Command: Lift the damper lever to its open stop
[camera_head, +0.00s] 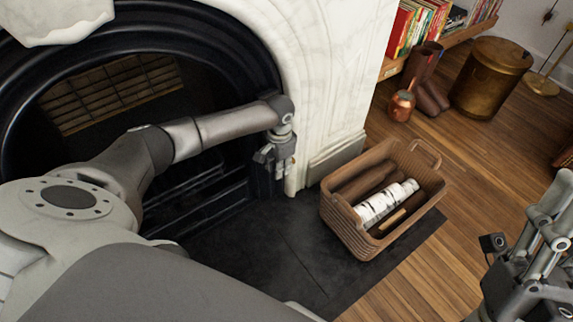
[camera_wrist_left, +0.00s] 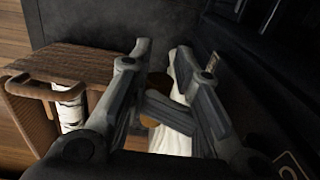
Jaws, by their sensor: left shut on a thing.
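My left gripper (camera_head: 271,162) is at the right side of the black fireplace opening, beside the white marble surround. In the left wrist view its two fingers (camera_wrist_left: 160,62) stand a little apart. A dark bar with a small brass-brown end, which looks like the damper lever (camera_wrist_left: 168,110), lies between them, and the gripper is shut on it. In the head view the gripper and arm hide the lever. How far the lever is raised cannot be told.
A wicker basket (camera_head: 345,217) with logs stands on the dark hearth slab (camera_head: 270,262), right of the gripper. A copper pot (camera_head: 402,104), a brass bin (camera_head: 490,78) and a bookshelf stand behind. The wooden floor (camera_head: 460,205) right of the basket is clear.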

